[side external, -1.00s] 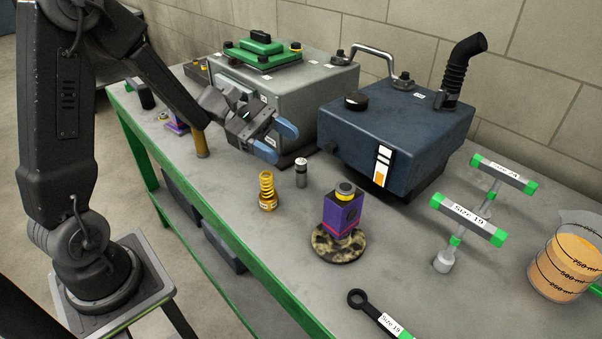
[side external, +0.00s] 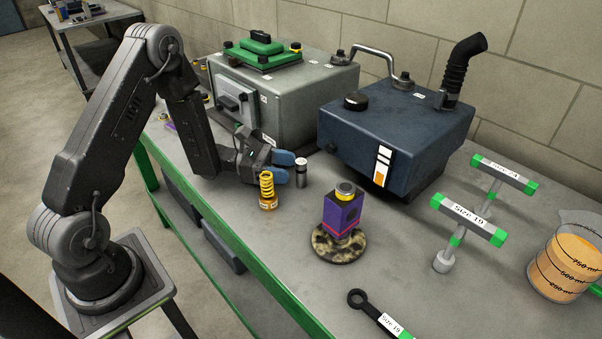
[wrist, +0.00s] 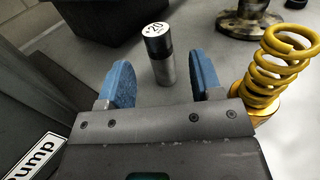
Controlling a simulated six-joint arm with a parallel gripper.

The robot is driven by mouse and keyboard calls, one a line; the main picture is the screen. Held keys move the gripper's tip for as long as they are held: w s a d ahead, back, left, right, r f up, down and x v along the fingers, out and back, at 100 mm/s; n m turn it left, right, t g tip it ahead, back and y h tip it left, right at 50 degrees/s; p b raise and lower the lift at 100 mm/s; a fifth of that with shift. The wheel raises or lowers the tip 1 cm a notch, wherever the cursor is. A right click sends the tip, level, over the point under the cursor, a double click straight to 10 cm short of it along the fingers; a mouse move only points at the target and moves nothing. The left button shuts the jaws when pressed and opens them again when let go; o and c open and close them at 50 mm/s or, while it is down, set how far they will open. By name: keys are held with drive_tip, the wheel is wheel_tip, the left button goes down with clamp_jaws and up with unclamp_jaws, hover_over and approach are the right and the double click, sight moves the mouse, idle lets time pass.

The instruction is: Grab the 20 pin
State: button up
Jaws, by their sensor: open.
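The 20 pin (wrist: 160,58) stands upright on the bench, a small dark and silver cylinder with a white top marked 20. It also shows in the side external view (side external: 301,174), just right of my gripper (side external: 284,168). In the wrist view my gripper (wrist: 163,82) is open, with its two blue fingers apart. The pin stands between and slightly beyond the fingertips in that picture. No contact with either finger is visible.
A yellow spring on an amber base (side external: 267,190) stands close beside my gripper. A purple block on a round mottled base (side external: 341,215) is to the right. The grey machine (side external: 285,95) and dark blue tank (side external: 395,125) stand behind. Open bench lies toward the front.

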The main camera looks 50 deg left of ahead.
sight(301, 173)
drive_tip(key=x, duration=0.6)
drive_tip(key=shift+w, duration=0.1)
clamp_jaws()
idle(0.4)
drive_tip(key=shift+r, duration=0.15)
